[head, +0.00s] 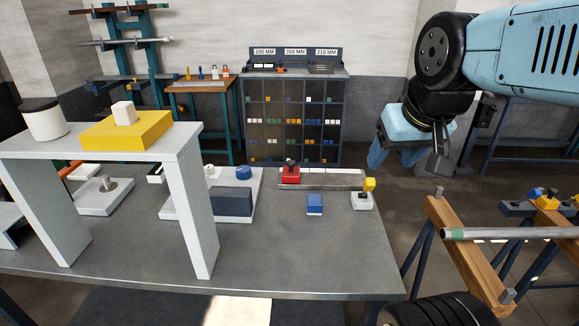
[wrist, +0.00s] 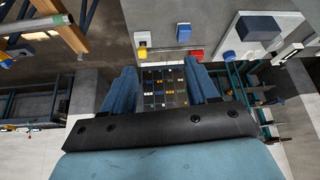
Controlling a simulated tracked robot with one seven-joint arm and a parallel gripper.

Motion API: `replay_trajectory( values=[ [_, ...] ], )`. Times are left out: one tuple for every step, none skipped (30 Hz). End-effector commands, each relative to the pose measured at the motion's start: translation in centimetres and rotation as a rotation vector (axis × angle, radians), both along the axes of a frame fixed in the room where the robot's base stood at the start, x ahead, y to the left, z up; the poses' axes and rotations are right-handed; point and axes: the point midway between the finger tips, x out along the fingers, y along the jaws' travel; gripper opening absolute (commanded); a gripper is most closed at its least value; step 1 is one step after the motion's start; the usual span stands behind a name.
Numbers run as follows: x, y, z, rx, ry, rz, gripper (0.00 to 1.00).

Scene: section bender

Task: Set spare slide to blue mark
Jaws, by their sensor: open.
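A red slide (head: 290,174) with a dark knob sits at the left end of a grey rail (head: 330,180) on the table. It also shows in the wrist view (wrist: 196,54), near the rail. A blue block (head: 314,204) stands on the table in front of the rail; it also shows in the wrist view (wrist: 184,32). I cannot tell whether this block is the blue mark, and no blue mark on the rail is clear. My gripper (head: 395,158) is open and empty, above and right of the rail; its two blue fingers are spread in the wrist view (wrist: 162,88).
A yellow knob on a white base (head: 361,201) stands by the rail's right end. A grey bridge (head: 190,195) carrying a yellow block (head: 127,130) stands at the left. A pipe (head: 510,233) lies across a wooden trestle (head: 470,255) at the right. A bin rack (head: 293,115) stands behind.

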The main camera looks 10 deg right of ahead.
Motion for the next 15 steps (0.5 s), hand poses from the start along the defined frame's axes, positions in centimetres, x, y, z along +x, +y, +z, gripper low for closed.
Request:
replay_trajectory(
  values=[
    [0.0,0.0,0.0,0.000,0.000,0.000,0.59],
    [0.0,0.0,0.0,0.000,0.000,0.000,0.59],
    [0.0,0.0,0.0,0.000,0.000,0.000,0.59],
    [0.0,0.0,0.0,0.000,0.000,0.000,0.59],
    [0.0,0.0,0.0,0.000,0.000,0.000,0.59],
    [0.0,0.0,0.0,0.000,0.000,0.000,0.59],
    [0.0,0.0,0.0,0.000,0.000,0.000,0.59],
    [0.0,0.0,0.0,0.000,0.000,0.001,0.59],
    [0.2,0.0,0.1,-0.001,0.002,0.005,0.59],
    [0.3,0.0,0.2,-0.004,0.003,0.009,0.59],
    [0.5,0.1,0.3,-0.006,0.006,0.016,0.59],
    [0.8,0.1,0.5,-0.010,0.011,0.027,0.59],
    [1.2,0.2,0.6,-0.015,0.017,0.039,0.59],
    [1.6,0.2,0.8,-0.021,0.022,0.054,0.59],
    [2.2,0.3,1.0,-0.029,0.030,0.074,0.59]
  ],
)
